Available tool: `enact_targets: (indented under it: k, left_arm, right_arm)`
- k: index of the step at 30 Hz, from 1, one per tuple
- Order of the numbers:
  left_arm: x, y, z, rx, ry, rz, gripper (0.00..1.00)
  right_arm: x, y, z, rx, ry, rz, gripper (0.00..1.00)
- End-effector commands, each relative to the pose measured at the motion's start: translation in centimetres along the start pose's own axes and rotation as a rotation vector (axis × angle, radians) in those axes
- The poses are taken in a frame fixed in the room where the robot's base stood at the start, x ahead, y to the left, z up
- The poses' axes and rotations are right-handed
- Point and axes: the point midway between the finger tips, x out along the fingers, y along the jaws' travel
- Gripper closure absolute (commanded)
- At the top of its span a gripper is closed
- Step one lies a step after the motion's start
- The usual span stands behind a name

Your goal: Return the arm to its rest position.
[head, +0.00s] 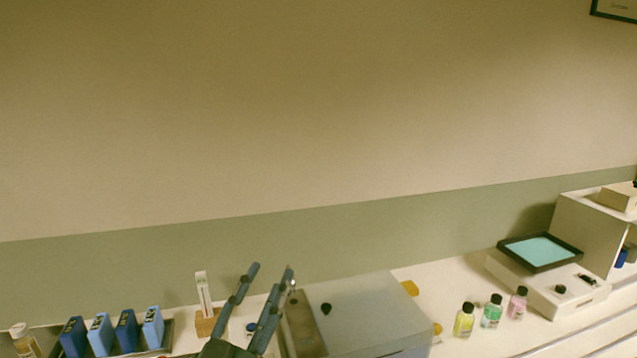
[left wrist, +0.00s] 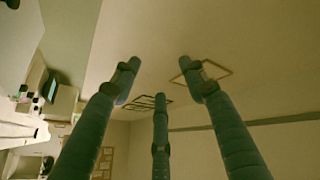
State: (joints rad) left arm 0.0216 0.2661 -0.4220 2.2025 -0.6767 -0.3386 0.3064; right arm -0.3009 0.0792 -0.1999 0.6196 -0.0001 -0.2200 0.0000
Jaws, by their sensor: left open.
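My left gripper (head: 272,272) rises from the bottom edge of the head view, in front of the counter and beside a grey box. Its fingers are spread and nothing is between them. In the left wrist view the fingers (left wrist: 158,75) point up toward the wall and ceiling, apart and empty. My right gripper shows in neither view.
Blue boxes (head: 99,334) stand in a dark tray at the left. A grey box (head: 360,312) is right of my gripper. Yellow (head: 464,321), green (head: 491,313) and pink (head: 517,304) bottles stand near a white device (head: 548,287) with a teal top.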

Motion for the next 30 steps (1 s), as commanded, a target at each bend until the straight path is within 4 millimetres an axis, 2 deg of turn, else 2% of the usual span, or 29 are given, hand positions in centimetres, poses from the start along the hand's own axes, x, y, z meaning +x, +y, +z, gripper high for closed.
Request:
enact_targets:
  k: [1,3,5,6,8,9,12,15,17,24,27,30]
  left_arm:
    - [-1.6,-0.4,3.5,-0.05,-0.128,-0.021,0.57]
    - [-4.1,-0.6,8.3,-0.109,-0.308,-0.039,0.57]
    - [-6.9,-0.3,12.0,-0.154,-0.457,-0.042,0.57]
    - [-9.0,0.1,14.2,-0.182,-0.555,-0.038,0.57]
    - [-12.4,0.9,17.2,-0.223,-0.697,-0.024,0.57]
    - [-14.9,1.6,18.9,-0.249,-0.792,-0.011,0.57]
    - [-21.0,3.6,21.9,-0.306,-1.004,0.038,0.57]
    - [-26.4,5.4,23.3,-0.349,-1.169,0.093,0.57]
    - [-29.2,6.2,23.7,-0.37,-1.252,0.123,0.57]
    - [-38.4,9.2,23.2,-0.436,-1.508,0.253,0.57]
    - [-41.2,10.2,23.0,-0.456,-1.586,0.302,0.57]
    - [-41.2,11.7,25.8,-0.452,-1.591,0.303,0.57]
  right_arm:
    - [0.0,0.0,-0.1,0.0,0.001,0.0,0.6]
    - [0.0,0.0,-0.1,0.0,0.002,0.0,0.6]
    - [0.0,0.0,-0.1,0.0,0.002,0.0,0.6]
    - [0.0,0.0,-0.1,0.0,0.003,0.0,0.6]
    - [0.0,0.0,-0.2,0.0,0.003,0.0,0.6]
    - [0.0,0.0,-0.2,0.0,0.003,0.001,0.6]
    - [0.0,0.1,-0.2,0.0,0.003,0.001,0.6]
    - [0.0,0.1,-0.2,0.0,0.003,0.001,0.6]
    - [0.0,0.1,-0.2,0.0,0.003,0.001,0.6]
    - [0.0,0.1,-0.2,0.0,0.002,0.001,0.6]
    - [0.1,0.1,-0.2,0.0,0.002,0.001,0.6]
    - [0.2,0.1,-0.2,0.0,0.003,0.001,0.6]
